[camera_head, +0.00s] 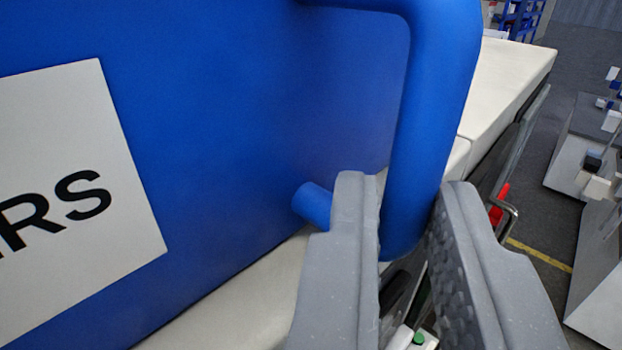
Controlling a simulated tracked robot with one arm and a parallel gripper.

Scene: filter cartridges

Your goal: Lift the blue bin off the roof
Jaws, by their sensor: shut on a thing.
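The blue bin (230,130) fills the left and middle of the view, close up. A white label (70,190) with black letters ending in "RS" is on its face. A thick blue tube handle (432,110) stands out at the bin's right side. My gripper (405,215) has one grey finger on each side of the handle's lower part and is shut on it. The bin rests on or just above the white roof (245,295); I cannot tell which. The bin's far side and most of its underside are out of view.
The white roof surface runs back to the upper right. To the right is a dark floor (545,215) with a yellow line (540,253). Grey panels with small blocks (598,180) stand at the right edge. A red part (498,205) shows beside the roof's side.

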